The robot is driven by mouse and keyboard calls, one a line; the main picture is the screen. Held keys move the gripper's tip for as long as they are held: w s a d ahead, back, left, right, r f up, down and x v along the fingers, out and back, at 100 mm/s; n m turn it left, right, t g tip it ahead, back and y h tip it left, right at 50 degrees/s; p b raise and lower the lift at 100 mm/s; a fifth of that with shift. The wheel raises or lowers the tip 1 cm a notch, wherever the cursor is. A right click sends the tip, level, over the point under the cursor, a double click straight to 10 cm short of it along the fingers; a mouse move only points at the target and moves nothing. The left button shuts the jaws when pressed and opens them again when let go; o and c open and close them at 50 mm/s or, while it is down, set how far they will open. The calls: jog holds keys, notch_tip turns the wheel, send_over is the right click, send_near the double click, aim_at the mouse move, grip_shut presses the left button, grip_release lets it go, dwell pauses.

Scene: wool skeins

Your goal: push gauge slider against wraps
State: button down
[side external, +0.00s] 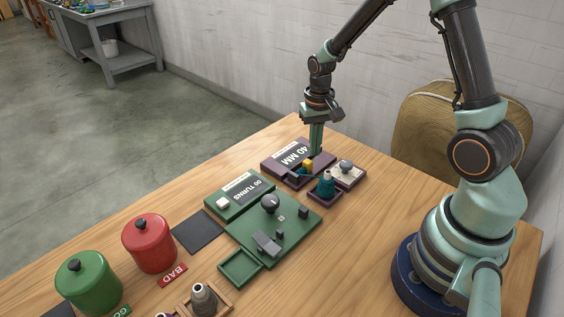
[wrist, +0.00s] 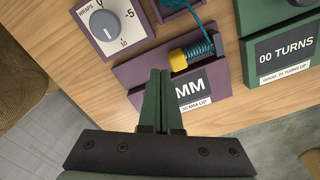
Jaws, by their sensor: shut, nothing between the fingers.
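The purple gauge (side external: 273,158) carries a plate reading 40 MM; in the wrist view, part of the gauge (wrist: 133,76) shows beyond my fingers. Its yellow slider (wrist: 177,60) sits at the left end of the teal wool wraps (wrist: 202,48), apparently up against them or nearly so. The slider also shows in the side view (side external: 308,164). My gripper (wrist: 160,74) is shut and empty, pointing down over the gauge, just left of the slider in the wrist view. I cannot tell whether the fingertips touch it. My fingers hide part of the plate.
A WRAPS dial box (wrist: 105,24) stands beside the gauge. A green 00 TURNS board (side external: 240,193) and green winder base (side external: 290,236) lie nearby. Red (side external: 149,243) and green (side external: 88,282) canisters stand front left.

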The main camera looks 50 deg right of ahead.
notch_tip(320, 180, up, 6)
jog(key=shift+f, duration=0.1)
dwell(0.6)
jog(key=s+a+r+n+t, duration=0.2)
jog(key=s+a+r+n, duration=0.1)
jog(key=r, duration=0.4)
jog(key=s+a+r+n+t, duration=0.3)
jog(key=s+a+r, duration=0.3)
jog(key=r, duration=0.1)
jog(key=shift+s+a+t, duration=0.3)
jog(key=shift+s, duration=0.05)
jog(key=shift+r, duration=0.1)
dwell(0.9)
